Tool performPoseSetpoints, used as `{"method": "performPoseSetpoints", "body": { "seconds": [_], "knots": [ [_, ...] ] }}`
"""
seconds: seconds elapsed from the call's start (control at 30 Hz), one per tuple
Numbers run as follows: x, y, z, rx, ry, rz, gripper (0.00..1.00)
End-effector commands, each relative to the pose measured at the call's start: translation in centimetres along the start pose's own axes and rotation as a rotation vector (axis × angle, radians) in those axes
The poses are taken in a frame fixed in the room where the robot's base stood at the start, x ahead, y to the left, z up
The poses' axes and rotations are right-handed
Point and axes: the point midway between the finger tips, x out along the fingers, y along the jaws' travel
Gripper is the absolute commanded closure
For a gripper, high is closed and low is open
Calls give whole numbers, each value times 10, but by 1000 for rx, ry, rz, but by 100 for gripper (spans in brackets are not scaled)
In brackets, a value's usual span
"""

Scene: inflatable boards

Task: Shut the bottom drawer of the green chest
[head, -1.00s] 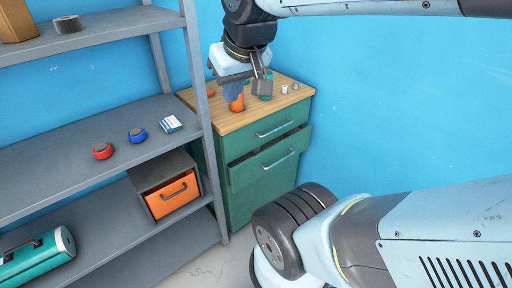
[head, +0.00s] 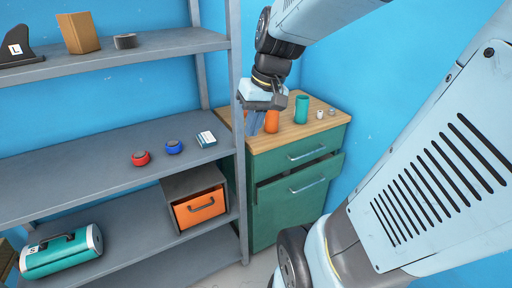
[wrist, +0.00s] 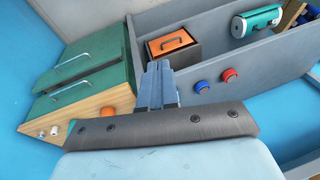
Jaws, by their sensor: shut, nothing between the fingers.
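The green chest (head: 277,219) stands at the right of the shelf, under a wooden top. Its bottom drawer (head: 292,205) is pulled partly out, with a dark gap above its front and a bar handle on it. The top drawer (head: 310,151) looks closed. The chest also shows at the left of the wrist view (wrist: 105,55). My gripper (head: 256,124) is shut and empty, pointing down by the chest top's left edge, beside the shelf post and well above the bottom drawer. Its closed fingers show in the wrist view (wrist: 160,72).
An orange cylinder (head: 272,122), a teal cylinder (head: 301,109) and small pale items stand on the chest top. The grey shelf (head: 100,165) on the left holds red and blue round items, a box with an orange drawer (head: 200,209) and a teal case (head: 62,254).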

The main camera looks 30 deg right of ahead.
Motion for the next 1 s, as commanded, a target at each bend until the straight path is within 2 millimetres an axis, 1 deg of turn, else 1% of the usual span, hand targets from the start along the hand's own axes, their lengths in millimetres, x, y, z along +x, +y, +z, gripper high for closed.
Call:
{"method": "performPoseSetpoints", "body": {
  "seconds": [0.03, 0.23, 0.37, 0.57, 0.77, 1.0],
  "knots": [
    [8, 5, -6, 21, -32, -29, 100],
    [37, 22, -27, 78, -121, -169, 100],
    [55, 35, -42, 120, -156, -271, 100],
    [83, 61, -63, 190, -174, -434, 100],
    [112, 94, -82, 268, -147, -602, 100],
    [149, 142, -101, 373, -54, -791, 100]
  ]
}}
